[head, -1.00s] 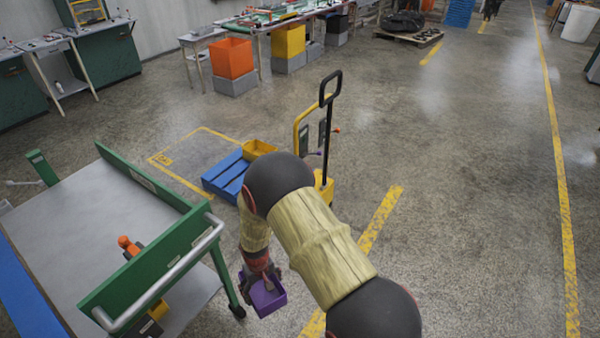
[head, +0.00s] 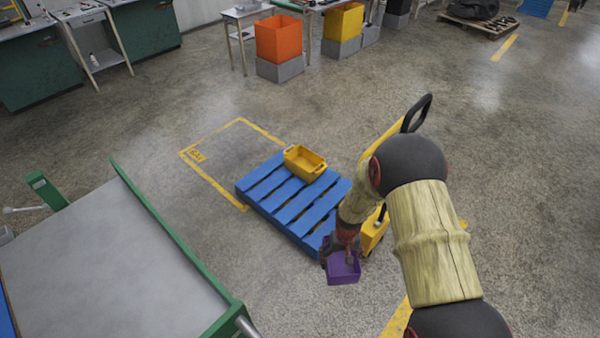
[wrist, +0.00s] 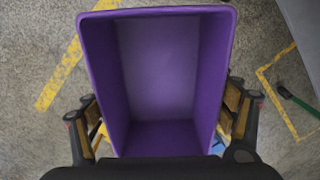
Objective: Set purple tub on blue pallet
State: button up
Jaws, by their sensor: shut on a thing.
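The purple tub (head: 343,272) hangs in my gripper (head: 341,254), which is shut on it. In the wrist view the tub (wrist: 160,80) is open side up and empty, with the gripper's fingers at both its sides. The blue pallet (head: 265,188) lies on the floor. In the head view the tub is just in front of the pallet's near right corner. My arm hides part of the pallet's right side. Only a small bit of blue shows below the tub in the wrist view.
A yellow tub (head: 305,163) stands on the pallet's far part. A yellow pallet jack (head: 374,232) is at the pallet's right, partly behind my arm. A green-edged cart (head: 150,215) stands at the left. The pallet's left and middle slats are bare.

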aim_at(316, 215)
jog(key=i, duration=0.6)
jog(key=i+u, duration=0.15)
jog(key=i, duration=0.5)
jog(key=i+l, duration=0.15)
jog(key=i, duration=0.45)
jog(key=i+u, duration=0.1)
jog(key=u, duration=0.55)
